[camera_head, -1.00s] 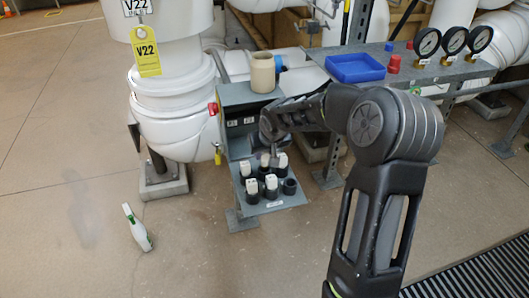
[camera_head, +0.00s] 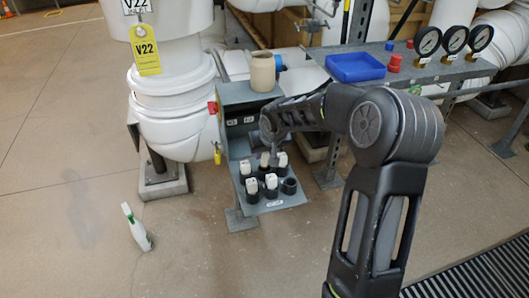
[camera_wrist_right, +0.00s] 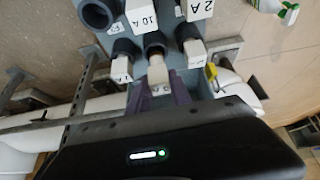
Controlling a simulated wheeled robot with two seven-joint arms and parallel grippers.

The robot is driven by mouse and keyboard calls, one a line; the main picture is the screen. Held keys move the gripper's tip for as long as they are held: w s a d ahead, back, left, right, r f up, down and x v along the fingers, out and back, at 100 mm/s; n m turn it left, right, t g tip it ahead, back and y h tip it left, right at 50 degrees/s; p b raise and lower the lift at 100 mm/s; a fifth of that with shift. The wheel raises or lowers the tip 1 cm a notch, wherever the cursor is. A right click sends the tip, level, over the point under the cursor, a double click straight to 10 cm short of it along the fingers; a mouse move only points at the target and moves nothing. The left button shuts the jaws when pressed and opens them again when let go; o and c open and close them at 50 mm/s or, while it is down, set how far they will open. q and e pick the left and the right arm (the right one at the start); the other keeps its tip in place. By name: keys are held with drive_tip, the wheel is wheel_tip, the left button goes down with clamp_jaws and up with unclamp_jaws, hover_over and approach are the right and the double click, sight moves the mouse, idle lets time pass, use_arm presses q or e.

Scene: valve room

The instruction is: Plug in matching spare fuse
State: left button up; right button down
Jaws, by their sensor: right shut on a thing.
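A grey tray (camera_head: 262,208) carries several black round holders, most with a white fuse in them. In the right wrist view, fuses marked 10 A (camera_wrist_right: 141,17) and 2 A (camera_wrist_right: 197,10) show. My right gripper (camera_head: 268,153) is over the tray's back row, shut on a white fuse (camera_wrist_right: 159,77). It also shows in the head view (camera_head: 264,159). A pale end of this fuse shows between its body and a black holder (camera_wrist_right: 154,43); I cannot tell whether it is clear of the holder. Its rating is unreadable. My left gripper is out of view.
The grey fuse box (camera_head: 238,118) stands behind the tray, its inside partly hidden by my arm. A tan cup (camera_head: 262,72) is on top. An empty black holder (camera_head: 289,186) is at the tray's right. A blue bin (camera_head: 355,68) and gauges (camera_head: 454,40) are on the shelf.

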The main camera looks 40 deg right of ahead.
drive_tip(key=shift+f, duration=0.15)
drive_tip(key=shift+f+b, duration=0.4)
drive_tip(key=shift+b, duration=0.1)
drive_tip(key=shift+f+b, duration=0.5)
idle(0.5)
drive_tip(key=shift+f+b, duration=0.3)
drive_tip(key=shift+f, duration=0.05)
drive_tip(key=shift+f+b, duration=0.4)
idle(0.5)
idle(0.4)
drive_tip(key=c, duration=0.6)
unclamp_jaws()
drive_tip(key=shift+r, duration=0.15)
drive_tip(key=shift+r+p, duration=2.7)
drive_tip(key=shift+r, duration=0.95)
